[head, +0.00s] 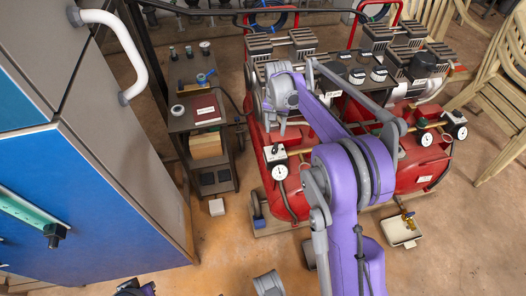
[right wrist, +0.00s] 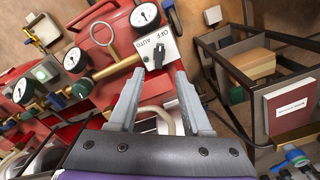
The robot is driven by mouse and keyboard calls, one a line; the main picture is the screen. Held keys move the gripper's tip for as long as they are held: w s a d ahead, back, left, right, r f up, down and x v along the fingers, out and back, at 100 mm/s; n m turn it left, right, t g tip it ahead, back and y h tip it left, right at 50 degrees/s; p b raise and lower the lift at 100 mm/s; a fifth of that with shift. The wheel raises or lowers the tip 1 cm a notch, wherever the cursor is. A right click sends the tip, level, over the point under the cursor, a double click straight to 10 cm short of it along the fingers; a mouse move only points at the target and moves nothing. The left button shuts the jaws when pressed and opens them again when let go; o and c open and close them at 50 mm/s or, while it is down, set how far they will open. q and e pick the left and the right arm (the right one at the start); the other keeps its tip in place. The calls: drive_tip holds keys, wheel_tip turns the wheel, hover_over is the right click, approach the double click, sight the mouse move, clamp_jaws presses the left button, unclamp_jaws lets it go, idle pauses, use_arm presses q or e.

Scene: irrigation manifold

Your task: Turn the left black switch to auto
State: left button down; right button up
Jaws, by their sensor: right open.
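The left black switch (right wrist: 159,56) is a small black knob on a white plate (right wrist: 171,47) marked OFF and AUTO, in the right wrist view. I cannot tell which mark it points to. In the head view its white box (head: 275,155) is at the front left of the red compressor (head: 262,182). My right gripper (right wrist: 160,76) is open, its two fingertips either side of the knob's line and just short of it, with nothing between them. In the head view my purple right arm reaches over the compressor and partly hides it. My left gripper's fingers do not show.
Pressure gauges (right wrist: 145,14) and brass pipes sit close beside the switch. A dark cart (head: 215,160) with a red book (head: 205,109) stands left of the compressor. A blue and grey cabinet (head: 75,190) fills the left. The floor in front is mostly clear.

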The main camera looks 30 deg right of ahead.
sight(275, 148)
wheel_tip(275, 148, down, 10)
drive_tip(key=shift+f+b, duration=0.15)
drive_tip(key=shift+b, duration=0.95)
clamp_jaws()
